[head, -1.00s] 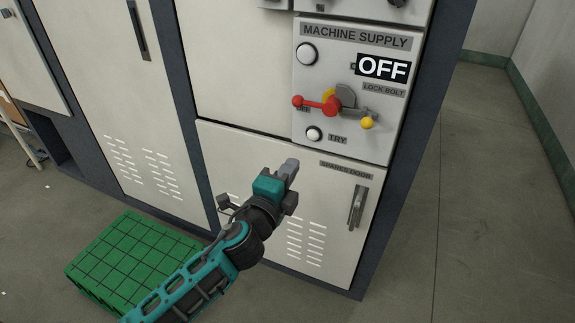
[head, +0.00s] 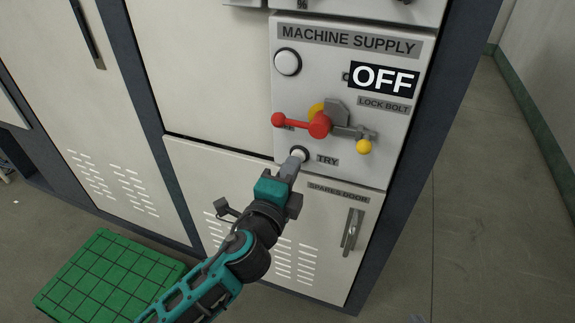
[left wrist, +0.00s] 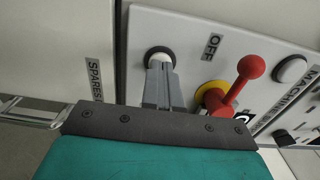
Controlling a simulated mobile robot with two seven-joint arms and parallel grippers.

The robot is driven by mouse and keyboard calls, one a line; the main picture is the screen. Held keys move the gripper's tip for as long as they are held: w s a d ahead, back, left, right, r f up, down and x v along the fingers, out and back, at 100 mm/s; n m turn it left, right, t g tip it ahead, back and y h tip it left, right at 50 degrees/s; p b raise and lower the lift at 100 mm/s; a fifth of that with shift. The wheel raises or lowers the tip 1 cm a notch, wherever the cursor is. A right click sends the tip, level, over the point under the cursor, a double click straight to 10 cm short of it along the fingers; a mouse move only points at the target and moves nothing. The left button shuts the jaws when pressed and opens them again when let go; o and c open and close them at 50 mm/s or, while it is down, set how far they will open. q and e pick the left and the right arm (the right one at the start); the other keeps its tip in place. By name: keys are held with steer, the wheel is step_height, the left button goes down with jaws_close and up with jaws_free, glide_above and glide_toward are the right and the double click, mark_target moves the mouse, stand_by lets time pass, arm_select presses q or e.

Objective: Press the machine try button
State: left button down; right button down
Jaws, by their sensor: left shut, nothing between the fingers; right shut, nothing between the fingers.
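The try button (head: 301,153) is a small round white button in a dark ring, left of the TRY label on the grey machine supply panel (head: 285,25). My left gripper (head: 293,163) is shut and empty, its fingertips at the button's lower left. In the left wrist view the fingertips (left wrist: 160,65) overlap the lower edge of the white button (left wrist: 158,53). I cannot tell whether they touch it. The display reads OFF (head: 383,79). A small grey tip at the bottom edge seems to be my right gripper (head: 418,318), mostly out of view.
Just above the button are a red-knobbed lever (head: 317,124) and a yellow-knobbed lock bolt (head: 363,146). A larger white button (head: 287,62) is higher up. Below is the spares door handle (head: 351,231). A green gridded platform (head: 105,275) lies on the floor at lower left.

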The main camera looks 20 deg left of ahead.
arm_select(q)
steer(key=shift+w, duration=0.25)
arm_select(e)
steer(key=shift+w+a, duration=0.15)
steer(key=shift+w, duration=0.25)
arm_select(q)
steer(key=shift+w, duration=0.1)
arm_select(e)
steer(key=shift+s, duration=0.1)
